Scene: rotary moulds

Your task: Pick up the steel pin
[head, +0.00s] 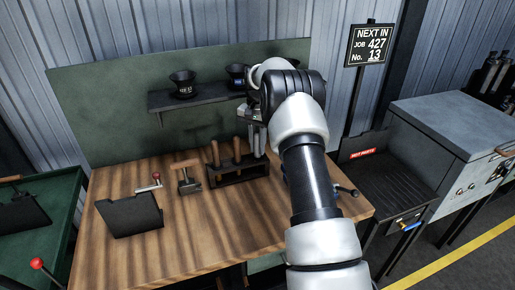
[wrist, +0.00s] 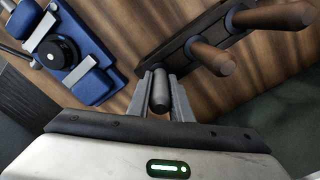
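The steel pin (wrist: 160,92) is a grey round-ended rod at the end of the dark rack (wrist: 187,38) in the wrist view. It stands in line with the wooden-handled tools (wrist: 213,58). My gripper (wrist: 162,84) has one finger on each side of the pin, very close to it. I cannot tell whether both fingers touch it. In the head view my gripper (head: 259,138) is at the right end of the rack (head: 239,176), pointing down. The pin cannot be made out clearly there, beside the fingers.
A blue fixture (wrist: 72,58) with metal blocks and a black knob stands near the rack, mostly hidden behind my arm in the head view. A shelf (head: 205,97) with dark cups is behind. A wooden-handled tool (head: 187,177) and black bin (head: 130,215) stand left. The front bench (head: 200,235) is clear.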

